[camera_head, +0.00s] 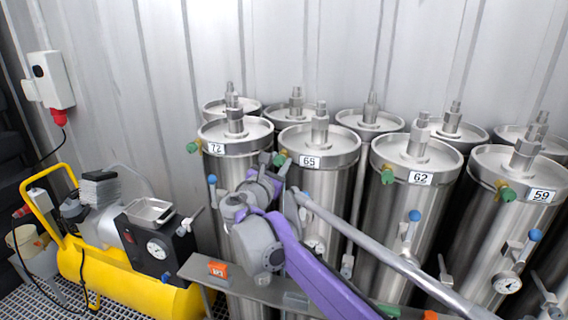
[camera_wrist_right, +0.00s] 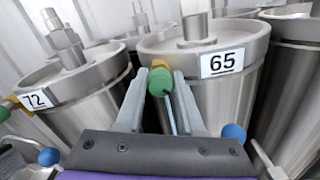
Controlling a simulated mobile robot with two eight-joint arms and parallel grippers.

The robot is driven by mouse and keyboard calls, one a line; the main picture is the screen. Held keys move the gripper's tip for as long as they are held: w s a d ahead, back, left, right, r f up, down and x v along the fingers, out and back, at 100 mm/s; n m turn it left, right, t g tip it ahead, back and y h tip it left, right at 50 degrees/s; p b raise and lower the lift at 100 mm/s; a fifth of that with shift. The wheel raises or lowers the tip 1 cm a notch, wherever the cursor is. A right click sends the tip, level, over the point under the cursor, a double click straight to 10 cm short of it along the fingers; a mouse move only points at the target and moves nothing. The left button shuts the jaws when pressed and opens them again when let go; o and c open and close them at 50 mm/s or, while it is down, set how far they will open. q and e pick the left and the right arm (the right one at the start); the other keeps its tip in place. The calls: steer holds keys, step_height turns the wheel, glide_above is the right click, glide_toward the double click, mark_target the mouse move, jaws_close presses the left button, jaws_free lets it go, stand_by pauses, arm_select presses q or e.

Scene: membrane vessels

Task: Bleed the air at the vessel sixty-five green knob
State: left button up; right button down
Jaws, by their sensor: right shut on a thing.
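The steel vessel 65 (camera_head: 325,195) stands in the front row and bears a white "65" label, which also shows in the right wrist view (camera_wrist_right: 221,63). Its green knob (camera_head: 280,159) sits at the upper left side of the vessel, below the lid rim. My right gripper (camera_head: 274,168) reaches up to it from below. In the right wrist view the green knob (camera_wrist_right: 160,82) is between the two grey fingers, which are shut on it. A yellow-orange part shows behind the knob. My left gripper is not in view.
Vessel 72 (camera_head: 230,143) stands close at the left, with its own green knob (camera_head: 191,147). Vessels 62 (camera_head: 398,210) and 59 (camera_head: 530,175) stand at the right. A grey bar (camera_head: 390,255) slants across the front. A yellow compressor (camera_head: 120,280) stands at the lower left.

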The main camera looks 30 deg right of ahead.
steer(key=shift+r+m, duration=0.1)
steer(key=shift+m, duration=0.5)
steer(key=shift+r+m+p, duration=0.15)
steer(key=shift+m+p, duration=0.75)
steer(key=shift+m, duration=0.3)
steer(key=shift+m+p, duration=0.4)
steer(key=shift+m, duration=0.5)
steer(key=m+p, duration=0.2)
steer(key=m, duration=0.1)
steer(key=shift+m, duration=0.5)
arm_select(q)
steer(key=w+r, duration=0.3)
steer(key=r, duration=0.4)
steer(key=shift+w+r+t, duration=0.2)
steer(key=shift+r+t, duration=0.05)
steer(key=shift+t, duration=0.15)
arm_select(e)
steer(key=shift+f, duration=0.2)
steer(key=shift+c, duration=2.4)
jaws_free()
